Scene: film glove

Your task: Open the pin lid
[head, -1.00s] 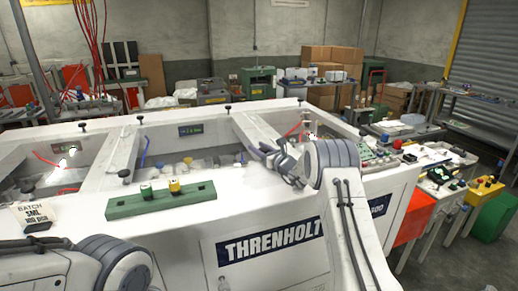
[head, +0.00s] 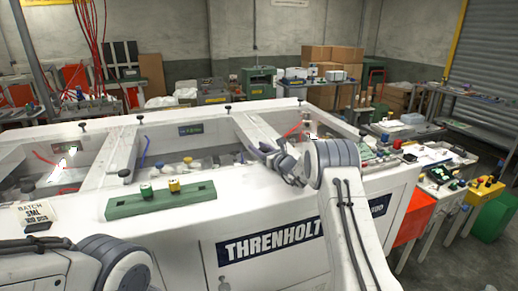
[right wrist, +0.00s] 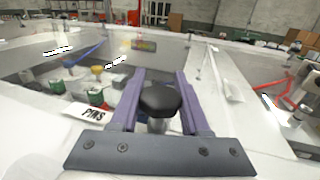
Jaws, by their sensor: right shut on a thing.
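In the right wrist view, a black faceted knob (right wrist: 160,98) on a short pale stem stands between the two purple fingers of my right gripper (right wrist: 160,92). The gripper is shut on it. A white "PINS" label (right wrist: 90,113) lies just left of the fingers, at the front edge of a bin. I cannot make out the edges of the pin lid itself. In the head view, my right gripper (head: 262,151) is at the front rim of the white bench by the middle bin, and it hides the knob. My left arm shows at lower left, its gripper out of frame.
The white bench (head: 268,192) has several bins with black knobs at their rims. A green block (head: 160,203) with a green-topped and a yellow-topped peg sits on the front ledge. Side tables stand at the right.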

